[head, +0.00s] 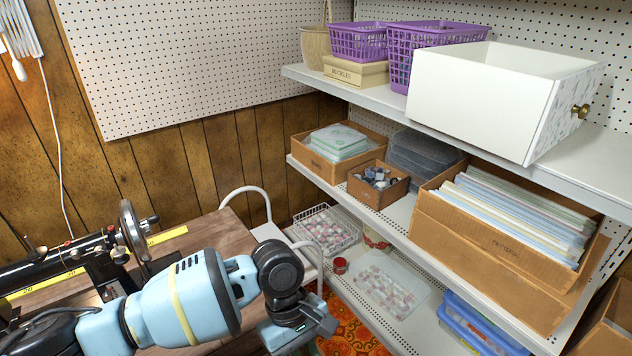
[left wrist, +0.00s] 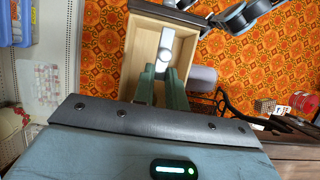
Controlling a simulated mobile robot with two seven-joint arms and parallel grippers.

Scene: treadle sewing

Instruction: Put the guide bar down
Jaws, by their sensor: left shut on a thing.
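In the left wrist view, my left gripper (left wrist: 161,88) points its two green fingers over an open light-wood box (left wrist: 142,52). It is shut on a pale silver bar (left wrist: 167,38), which I take to be the guide bar. The bar runs away from the fingers over the box, with a round pale part near the fingers. I cannot tell whether the bar touches the box floor. In the head view my left arm reaches from the lower left and its fingers are out of sight. The bar and box do not show there. My right gripper is not in view.
The sewing machine (head: 70,262) stands on a wooden table (head: 207,236) at left. A white chair (head: 268,231) is beside it. Shelves at right hold purple baskets (head: 428,47), a white drawer (head: 470,94) and a pattern box (head: 480,254). An orange patterned rug (left wrist: 100,50) covers the floor.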

